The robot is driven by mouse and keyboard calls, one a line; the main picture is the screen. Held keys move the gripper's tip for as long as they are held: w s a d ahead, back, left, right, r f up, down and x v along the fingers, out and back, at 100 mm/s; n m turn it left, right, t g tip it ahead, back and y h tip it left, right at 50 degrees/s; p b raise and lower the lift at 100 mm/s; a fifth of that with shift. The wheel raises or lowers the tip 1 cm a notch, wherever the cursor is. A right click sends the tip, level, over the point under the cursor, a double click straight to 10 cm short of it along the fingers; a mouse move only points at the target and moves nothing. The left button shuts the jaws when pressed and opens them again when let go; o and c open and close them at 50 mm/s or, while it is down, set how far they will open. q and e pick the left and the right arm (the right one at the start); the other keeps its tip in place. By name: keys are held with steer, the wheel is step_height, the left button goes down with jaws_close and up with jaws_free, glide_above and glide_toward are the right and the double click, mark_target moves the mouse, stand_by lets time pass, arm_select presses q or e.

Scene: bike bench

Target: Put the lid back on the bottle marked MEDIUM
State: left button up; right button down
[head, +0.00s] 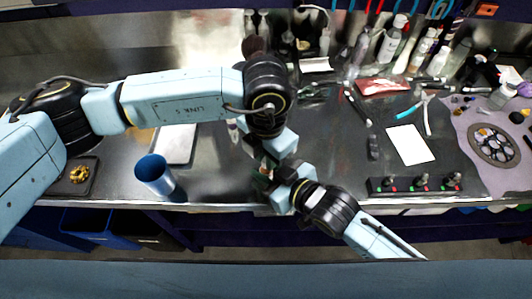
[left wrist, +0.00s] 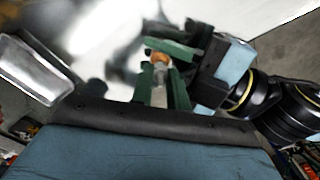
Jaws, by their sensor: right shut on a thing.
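My left gripper (head: 258,152) points down near the front edge of the bench, just left of centre; its jaws are hidden behind its wrist. My right gripper (head: 270,174) reaches up from the lower right and meets it there. In the left wrist view the right gripper's green fingers (left wrist: 164,72) close around a small pale thing (left wrist: 158,92) with an orange-brown top (left wrist: 158,58). I cannot tell whether it is the bottle or the lid. Several bottles (head: 388,42) stand at the back right; no MEDIUM label is readable.
A blue cup (head: 152,170) stands at the front edge, left of the grippers. A sprocket (head: 493,145) lies on a purple mat.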

arm_select(q)
jaws_close()
steer(key=o, duration=0.8)
jaws_free()
steer(key=shift+r, duration=0.1)
step_height(320, 180, up, 12)
steer(key=shift+f, duration=0.1)
arm_select(e)
steer(key=c, duration=1.1)
jaws_free()
